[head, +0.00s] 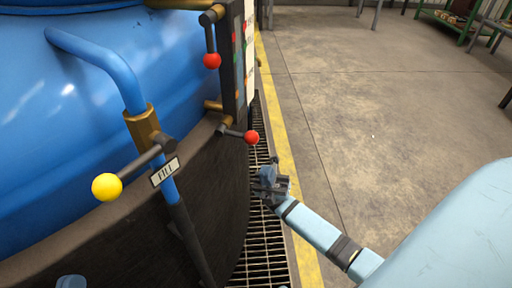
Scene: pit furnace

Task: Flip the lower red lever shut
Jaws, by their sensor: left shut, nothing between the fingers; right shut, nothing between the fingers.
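The lower red lever (252,137) is a dark arm with a red ball end, sticking out to the right from a brass fitting on the rim of the blue furnace. My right gripper (267,171) is shut and empty, just below and slightly right of that red ball. A small gap shows between them in the picture; their depth apart is hard to tell. My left gripper (70,282) barely shows at the bottom left edge; its fingers are hidden.
An upper red lever (212,61) hangs down from a brass valve above. A yellow-ball lever (106,187) with a FILL tag (165,171) sits on the blue pipe at left. A floor grating (262,245) and yellow line run beside the furnace. Open concrete floor lies right.

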